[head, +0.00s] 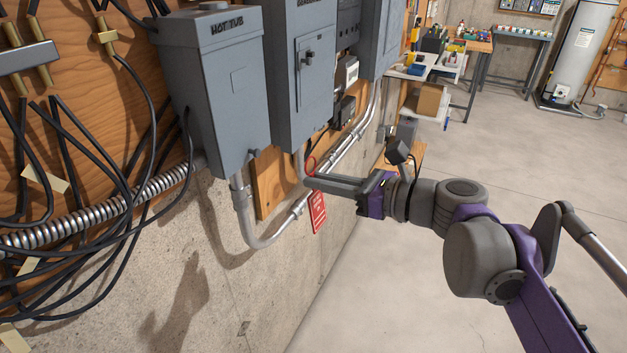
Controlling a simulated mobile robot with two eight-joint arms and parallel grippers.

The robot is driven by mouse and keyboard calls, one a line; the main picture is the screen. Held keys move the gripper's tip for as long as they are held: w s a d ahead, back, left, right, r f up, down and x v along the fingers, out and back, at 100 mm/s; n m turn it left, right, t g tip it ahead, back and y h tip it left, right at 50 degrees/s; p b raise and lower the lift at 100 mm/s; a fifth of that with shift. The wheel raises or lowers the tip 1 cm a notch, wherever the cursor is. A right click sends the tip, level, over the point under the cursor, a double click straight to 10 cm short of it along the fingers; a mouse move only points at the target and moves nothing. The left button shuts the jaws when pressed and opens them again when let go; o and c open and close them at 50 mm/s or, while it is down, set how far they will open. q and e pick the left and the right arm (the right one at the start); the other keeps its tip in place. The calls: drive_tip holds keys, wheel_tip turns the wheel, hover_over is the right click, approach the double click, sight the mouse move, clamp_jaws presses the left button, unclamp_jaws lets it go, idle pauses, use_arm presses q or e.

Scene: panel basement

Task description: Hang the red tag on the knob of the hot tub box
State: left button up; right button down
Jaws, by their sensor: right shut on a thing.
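The grey hot tub box (222,115), labelled HOT TUB near its top, is mounted on the wall at the upper left. The red tag (318,212) with white lettering hangs below my right gripper (312,183), in front of the concrete wall. A red loop (310,165) shows at the fingertips, which are shut on it. The gripper reaches in from the right, below and to the right of the hot tub box and apart from it. My left gripper is out of view.
A second grey box (290,110) with a dark handle stands close right of the hot tub box. Metal conduit (345,145) runs along the wall behind the gripper. Black cables (100,190) crowd the left. The concrete floor (400,290) is open at the lower right.

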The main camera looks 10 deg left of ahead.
drive_tip(key=a+r+g+b, duration=0.1)
drive_tip(key=a, duration=0.8)
drive_tip(key=shift+w+a+r+n, duration=0.15)
drive_tip(key=shift+a+n, duration=0.25)
idle(1.0)
idle(0.6)
drive_tip(key=c, duration=0.9)
unclamp_jaws()
drive_tip(key=shift+o, duration=0.2)
drive_tip(key=shift+d, duration=0.1)
drive_tip(key=f+v, duration=0.1)
drive_tip(key=v, duration=0.6)
drive_tip(key=shift+d+f, duration=0.2)
drive_tip(key=shift+d, duration=0.25)
